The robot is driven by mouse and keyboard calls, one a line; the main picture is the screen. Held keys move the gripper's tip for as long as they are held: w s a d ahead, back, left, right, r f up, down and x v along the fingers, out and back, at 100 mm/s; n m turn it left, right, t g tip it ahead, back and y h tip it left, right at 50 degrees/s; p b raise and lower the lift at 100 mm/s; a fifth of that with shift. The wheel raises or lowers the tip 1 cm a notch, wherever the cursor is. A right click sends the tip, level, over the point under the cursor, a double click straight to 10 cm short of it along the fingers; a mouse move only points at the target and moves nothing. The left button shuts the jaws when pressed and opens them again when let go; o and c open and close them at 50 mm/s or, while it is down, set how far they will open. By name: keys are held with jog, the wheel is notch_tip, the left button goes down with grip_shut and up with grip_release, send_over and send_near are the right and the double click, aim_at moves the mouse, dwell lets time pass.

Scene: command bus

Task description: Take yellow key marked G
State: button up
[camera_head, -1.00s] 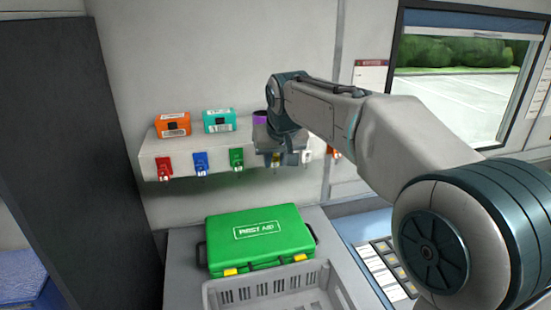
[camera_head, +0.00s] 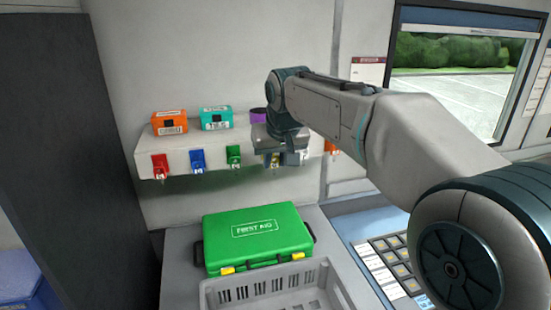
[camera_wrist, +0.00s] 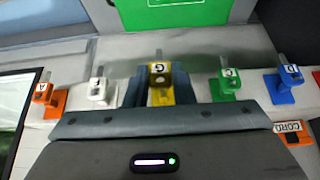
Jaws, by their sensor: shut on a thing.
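The yellow key marked G (camera_wrist: 160,73) is in the middle of the wrist view, at the shelf's front edge among the other coloured keys. My gripper (camera_wrist: 160,88) has its two fingers on either side of the yellow key and is shut on it. In the head view my gripper (camera_head: 275,158) is at the front of the shelf, between the green and orange keys, and its body hides most of the yellow key. I cannot tell whether the key is still on its hook.
Beside it are a white key (camera_wrist: 97,89), a green key (camera_wrist: 227,84), a blue key (camera_wrist: 285,84) and an orange key (camera_wrist: 46,96). Orange (camera_head: 169,122) and teal (camera_head: 216,118) boxes stand on the shelf (camera_head: 180,147). Below are a green first aid case (camera_head: 258,238) and a grey crate (camera_head: 270,287).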

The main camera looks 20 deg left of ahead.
jog(key=shift+s+d+r, duration=0.5)
jog(key=shift+s+r, duration=0.2)
jog(key=shift+s, duration=0.15)
jog(key=shift+s+d+r, duration=0.5)
jog(key=shift+s+r, duration=0.2)
jog(key=shift+s, duration=0.1)
